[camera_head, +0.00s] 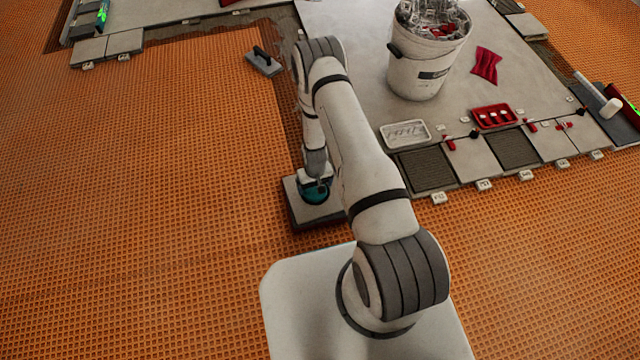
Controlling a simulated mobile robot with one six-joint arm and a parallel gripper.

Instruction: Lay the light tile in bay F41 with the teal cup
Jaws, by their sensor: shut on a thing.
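My gripper (316,179) is low at the end of my arm, left of the picture's middle, and shut on the teal cup (317,195). The teal cup is on or just above a light grey tile (296,204), which lies on a dark base or stack on the orange floor. Contact between cup and tile is not clear. Two dark ribbed bays, one nearer (427,168) and one further right (515,149), lie in the tile row at right. White tags stand along its front edge; their text is too small to read, so I cannot tell which is F41.
A white bucket (418,70) stands on the pale slab (350,45). Near the row lie a white tray (404,133), a red tray (494,116), a red cloth (486,66) and a mallet (607,106). A trowel (264,61) lies behind. Orange floor at left is clear.

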